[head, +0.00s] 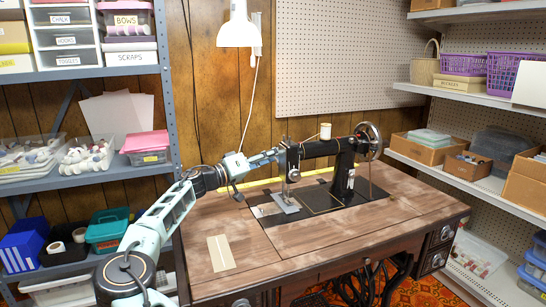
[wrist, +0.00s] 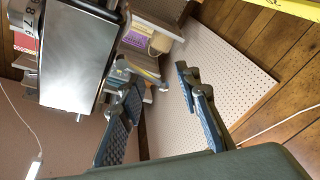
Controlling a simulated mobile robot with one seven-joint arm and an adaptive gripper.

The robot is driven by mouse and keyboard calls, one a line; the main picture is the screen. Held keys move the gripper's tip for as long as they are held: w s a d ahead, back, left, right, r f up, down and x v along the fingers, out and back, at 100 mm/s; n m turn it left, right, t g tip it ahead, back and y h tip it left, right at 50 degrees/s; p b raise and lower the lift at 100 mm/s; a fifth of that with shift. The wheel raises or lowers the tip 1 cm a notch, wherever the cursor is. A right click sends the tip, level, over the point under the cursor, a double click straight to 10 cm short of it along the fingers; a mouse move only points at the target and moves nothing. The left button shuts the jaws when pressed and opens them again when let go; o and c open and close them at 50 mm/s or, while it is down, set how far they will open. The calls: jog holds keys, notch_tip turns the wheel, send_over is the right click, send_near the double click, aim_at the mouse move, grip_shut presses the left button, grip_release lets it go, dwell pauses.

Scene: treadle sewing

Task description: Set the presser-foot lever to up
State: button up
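The black sewing machine (head: 318,148) stands on the wooden treadle table. Its needle and presser bar (head: 293,174) hang at the left end of its arm, above the metal plate. My gripper (head: 281,154) is at this left end, level with the machine's head. In the wrist view my gripper (wrist: 157,80) has its two fingers spread apart, with no held object visible between them. The machine's bright metal end cover (wrist: 75,60) is left of the fingers.
The table top (head: 345,235) is mostly clear, with a beige strip (head: 220,252) at front left. A lamp (head: 238,30) hangs above. Loaded shelves flank both sides.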

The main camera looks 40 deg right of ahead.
jog(key=shift+a, duration=0.1)
jog(key=a+f, duration=0.1)
jog(key=a, duration=1)
jog(key=shift+a, duration=0.4)
